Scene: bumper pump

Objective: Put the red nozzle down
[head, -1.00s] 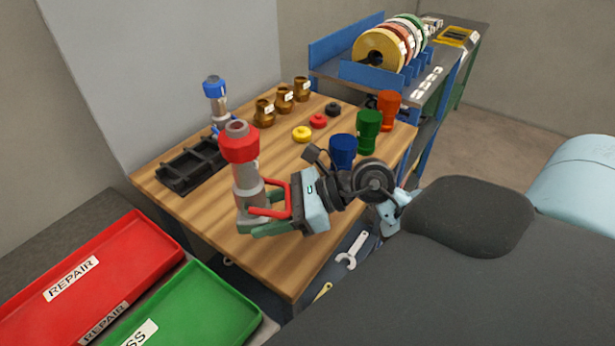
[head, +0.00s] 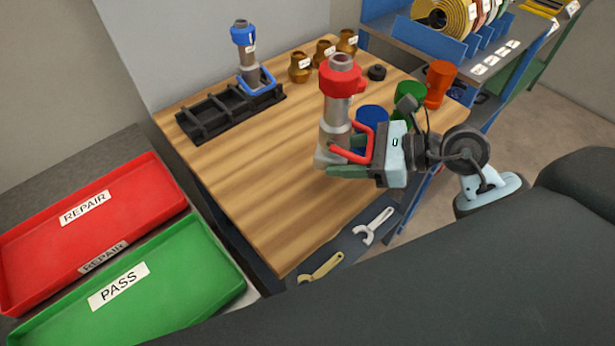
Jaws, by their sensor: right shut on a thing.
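The red nozzle (head: 341,78), with a red collar, grey body and red lever handle, is upright in my right gripper (head: 348,160). The green fingers are shut on its lower part, by the handle. It appears over the right part of the wooden table; whether its base touches the wood I cannot tell. A black rack (head: 205,122) lies at the table's back left, with a blue nozzle (head: 243,37) upright at its right end. The rest of the rack looks empty. My left gripper is not in view.
Several brass fittings (head: 300,68) stand along the back of the table. Blue, green and orange cups (head: 438,85) stand behind my gripper. A red REPAIR tray (head: 130,190) and green PASS tray (head: 190,270) are at left. The wooden table's (head: 250,190) front middle is clear.

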